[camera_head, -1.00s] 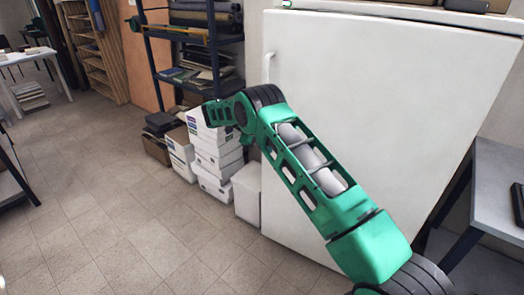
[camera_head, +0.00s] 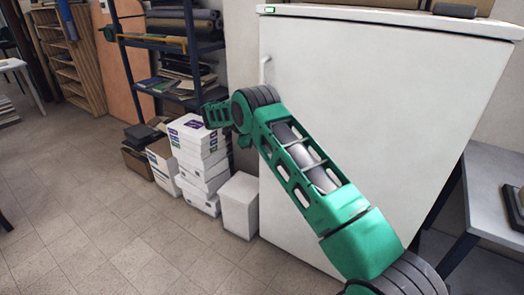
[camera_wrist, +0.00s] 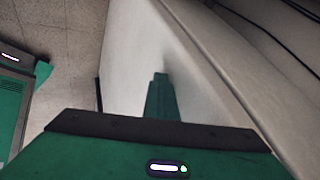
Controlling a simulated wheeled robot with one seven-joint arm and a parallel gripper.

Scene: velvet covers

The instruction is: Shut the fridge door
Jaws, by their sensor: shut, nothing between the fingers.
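The white fridge door (camera_head: 400,110) fills the right of the head view, with a pale upright handle (camera_head: 264,70) near its upper left edge. It looks about flush with the fridge top; no clear gap shows there, but I cannot tell if it is fully shut. My arm crosses in front of it, its far end by the door's left edge. In the wrist view my gripper (camera_wrist: 161,76) is shut and empty, its dark green fingers close against a white surface (camera_wrist: 130,50), apparently the fridge. I cannot tell whether they touch it.
Stacked white boxes (camera_head: 200,160) and a white bin (camera_head: 239,205) stand left of the fridge. A dark shelf rack (camera_head: 180,75) is behind them. A grey table (camera_head: 495,195) stands at the right. Tiled floor is clear at the lower left.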

